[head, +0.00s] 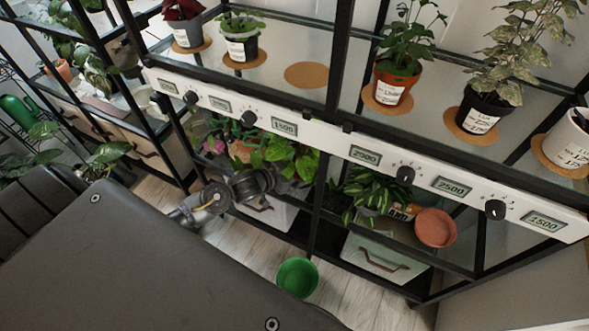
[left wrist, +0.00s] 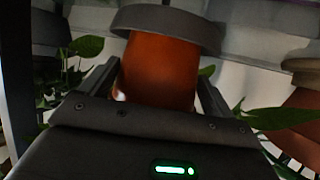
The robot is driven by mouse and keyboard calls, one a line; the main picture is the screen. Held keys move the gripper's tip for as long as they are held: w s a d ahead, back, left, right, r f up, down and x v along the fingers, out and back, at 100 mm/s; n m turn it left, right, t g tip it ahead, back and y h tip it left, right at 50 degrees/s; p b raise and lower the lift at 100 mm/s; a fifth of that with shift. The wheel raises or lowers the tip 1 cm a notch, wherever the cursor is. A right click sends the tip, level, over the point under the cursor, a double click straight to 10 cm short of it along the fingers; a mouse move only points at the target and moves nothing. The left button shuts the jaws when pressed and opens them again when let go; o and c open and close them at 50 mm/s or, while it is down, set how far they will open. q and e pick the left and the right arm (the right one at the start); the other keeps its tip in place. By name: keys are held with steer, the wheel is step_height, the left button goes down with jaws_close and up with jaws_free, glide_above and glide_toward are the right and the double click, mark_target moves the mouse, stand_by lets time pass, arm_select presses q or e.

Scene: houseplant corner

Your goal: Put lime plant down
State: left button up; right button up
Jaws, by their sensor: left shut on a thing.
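My left gripper (head: 284,184) reaches from the left to the lower part of the shelf rack, below the front rail. In the left wrist view its fingers are shut on an orange pot (left wrist: 160,72) with a wide dark grey rim (left wrist: 165,24). I take this as the lime plant's pot. Bright green leaves (head: 285,153) show just beyond the gripper in the head view; the pot below them is hidden there. I cannot tell whether the pot touches a surface. My right gripper is not in view.
The upper shelf has an empty cork mat (head: 307,75) between potted plants on mats. A terracotta bowl (head: 435,227) and a leafy plant (head: 372,190) are lower right. A green pot (head: 297,277) stands near the floor. Black posts and the white rail (head: 330,143) are close to the gripper.

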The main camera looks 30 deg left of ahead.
arm_select(q)
steer(key=shift+f, duration=0.15)
steer(key=o, duration=1)
steer(key=shift+s+r, duration=0.2)
steer(key=shift+r, duration=0.1)
steer(key=p+v, duration=0.2)
steer(key=v, duration=1)
steer(key=s+f+n+g+y, duration=0.2)
steer(key=s+f+g+y, duration=0.3)
steer(key=f, duration=0.8)
steer(key=s+d+f+g, duration=0.1)
steer(key=s+d+f, duration=0.1)
steer(key=s+f, duration=0.1)
steer(key=s+d+f+g, duration=0.2)
steer(key=s+f, duration=0.1)
steer(key=s, duration=0.2)
steer(key=s+d+f+g, duration=0.2)
steer(key=s+f, duration=0.2)
steer(key=shift+d+f+h, duration=0.15)
steer(key=shift+d+h, duration=0.25)
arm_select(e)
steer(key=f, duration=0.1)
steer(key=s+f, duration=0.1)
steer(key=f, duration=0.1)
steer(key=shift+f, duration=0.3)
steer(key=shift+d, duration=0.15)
